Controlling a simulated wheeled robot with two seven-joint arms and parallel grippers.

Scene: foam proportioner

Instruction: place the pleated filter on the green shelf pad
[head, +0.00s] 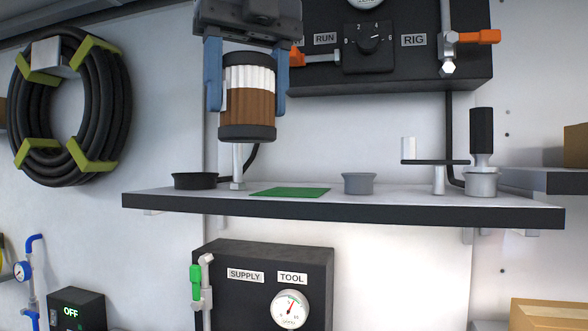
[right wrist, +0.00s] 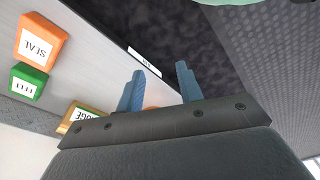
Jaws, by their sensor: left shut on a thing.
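The pleated filter (head: 249,105) is a brown and white cylinder with dark end caps. My left gripper (head: 246,88) is shut on it, with one blue finger on each side. The filter is upright in the air above the shelf. The green pad (head: 291,192) lies flat and bare on the shelf, below the filter and to its right.
The shelf (head: 343,209) also holds a black ring (head: 195,181), a grey cup (head: 358,184), and a stand with a white cylinder and a black-handled tool (head: 481,137). A dark RUN/RIG panel (head: 390,72) hangs above. Boxes labelled SEAL (right wrist: 41,40) and FELT (right wrist: 28,83) show in the right wrist view.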

